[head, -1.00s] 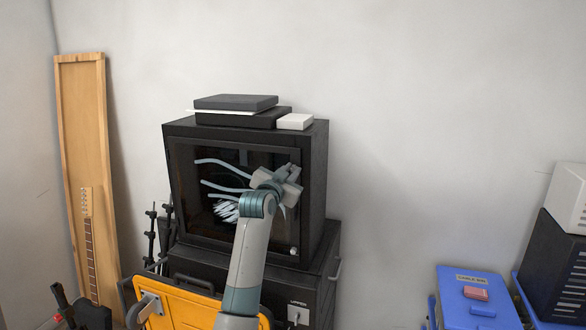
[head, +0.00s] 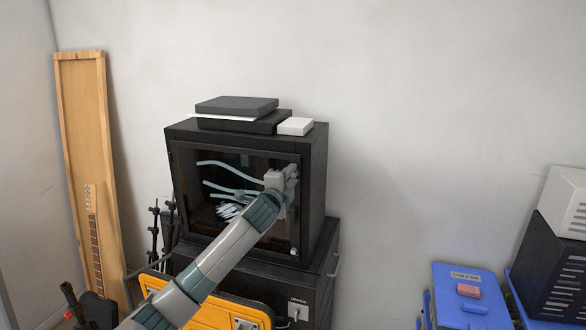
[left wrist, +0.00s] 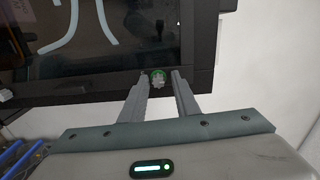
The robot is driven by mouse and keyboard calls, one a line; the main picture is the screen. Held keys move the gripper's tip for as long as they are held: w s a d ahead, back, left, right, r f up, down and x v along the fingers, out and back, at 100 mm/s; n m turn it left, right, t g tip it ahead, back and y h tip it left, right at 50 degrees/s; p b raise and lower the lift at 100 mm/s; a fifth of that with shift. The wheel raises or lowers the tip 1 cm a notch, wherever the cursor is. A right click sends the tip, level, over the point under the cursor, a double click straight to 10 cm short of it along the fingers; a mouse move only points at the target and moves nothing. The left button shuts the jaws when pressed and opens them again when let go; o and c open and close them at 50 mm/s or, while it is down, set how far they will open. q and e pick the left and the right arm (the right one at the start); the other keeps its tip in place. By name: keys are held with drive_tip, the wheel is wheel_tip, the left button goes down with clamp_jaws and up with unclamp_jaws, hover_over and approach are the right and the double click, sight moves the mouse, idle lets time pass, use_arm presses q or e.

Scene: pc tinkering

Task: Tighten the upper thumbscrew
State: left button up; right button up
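The black PC case (head: 315,175) stands on a black cabinet, its dark glass front panel (head: 190,210) facing me. In the left wrist view, a small thumbscrew with a green ring (left wrist: 158,79) sits on the panel's frame. My left gripper (left wrist: 161,76) is open, its fingertips on either side of that thumbscrew with gaps showing. In the head view the gripper (head: 293,172) is at the panel's upper right corner and hides the upper thumbscrew. The lower thumbscrew (head: 293,251) shows at the lower right corner. My right gripper is not in view.
Dark flat boxes (head: 237,106) and a small white box (head: 296,126) lie on the case. A yellow panel (head: 215,312) is below. A blue box (head: 470,290) stands at right, a wooden plank (head: 85,150) at left. The wall at right is clear.

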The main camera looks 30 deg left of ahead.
use_arm(q)
drive_tip(key=shift+d+f, duration=0.15)
drive_tip(key=v, duration=0.6)
idle(0.5)
drive_tip(key=b+v, duration=0.7)
drive_tip(key=v, duration=1)
drive_tip(key=shift+s+d, duration=0.1)
drive_tip(key=shift+s, duration=0.05)
idle(0.3)
